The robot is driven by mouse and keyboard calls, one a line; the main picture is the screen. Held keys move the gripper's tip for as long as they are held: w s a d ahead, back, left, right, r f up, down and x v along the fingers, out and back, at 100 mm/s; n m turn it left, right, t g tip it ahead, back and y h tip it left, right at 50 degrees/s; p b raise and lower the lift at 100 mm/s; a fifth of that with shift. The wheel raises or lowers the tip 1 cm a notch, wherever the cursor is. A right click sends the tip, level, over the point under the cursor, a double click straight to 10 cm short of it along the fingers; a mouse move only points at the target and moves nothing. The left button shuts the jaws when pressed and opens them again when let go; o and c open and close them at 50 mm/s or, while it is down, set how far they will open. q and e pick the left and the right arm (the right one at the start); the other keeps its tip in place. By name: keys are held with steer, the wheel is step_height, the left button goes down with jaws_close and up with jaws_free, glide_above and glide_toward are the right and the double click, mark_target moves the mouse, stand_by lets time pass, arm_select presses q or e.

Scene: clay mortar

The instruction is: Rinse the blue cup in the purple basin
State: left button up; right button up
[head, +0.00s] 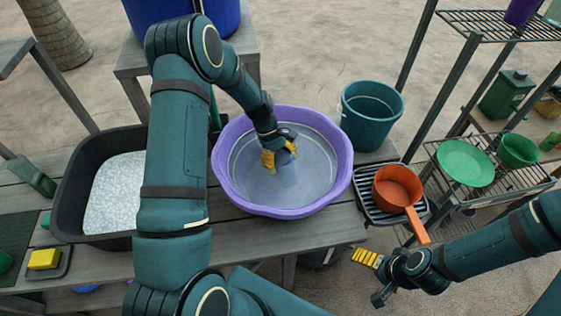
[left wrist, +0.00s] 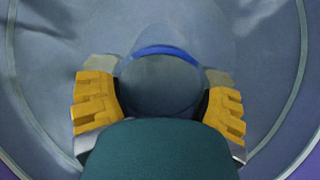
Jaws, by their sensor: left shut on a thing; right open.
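The purple basin (head: 341,165) stands on the grey wooden bench with water in it. My left gripper (head: 279,158) reaches down into the basin, its yellow fingers at the water. It is shut on the blue cup, which is mostly hidden in the head view. In the left wrist view the cup (left wrist: 165,51) shows as a blue rim and a dull body between the yellow fingers, seemingly under the water. Its exact tilt is unclear. My right gripper (head: 371,274) is open and empty, in front of the bench at the lower right.
A black tub (head: 72,190) of white grains stands left of the basin. A teal bucket (head: 372,113) stands at the back right. An orange pan (head: 398,188) sits on a dark rack, its handle sticking out frontward. A wire shelf at right holds a green plate (head: 465,163).

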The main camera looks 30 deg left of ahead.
arm_select(q)
steer(key=shift+s+a, duration=0.25)
steer(key=shift+a, duration=0.3)
steer(key=shift+s+a, duration=0.25)
steer(key=shift+a, duration=0.25)
steer(key=shift+w+d, duration=0.3)
steer(key=shift+d, duration=0.3)
steer(key=shift+w+d, duration=0.25)
steer(key=shift+d, duration=0.35)
steer(key=shift+s+a, duration=0.3)
steer(key=shift+a, duration=0.3)
steer(key=shift+s+a, duration=0.25)
steer(key=shift+a, duration=0.35)
steer(key=shift+w+d, duration=0.3)
steer(key=shift+d, duration=0.3)
arm_select(e)
steer(key=shift+r, duration=0.25)
arm_select(q)
step_height(320, 180, up, 20)
steer(key=p, duration=1.4)
steer(key=shift+p, duration=0.35)
arm_select(e)
step_height(320, 180, up, 15)
steer(key=w, duration=0.2)
steer(key=shift+d+t, duration=0.3)
steer(key=shift+d, duration=0.05)
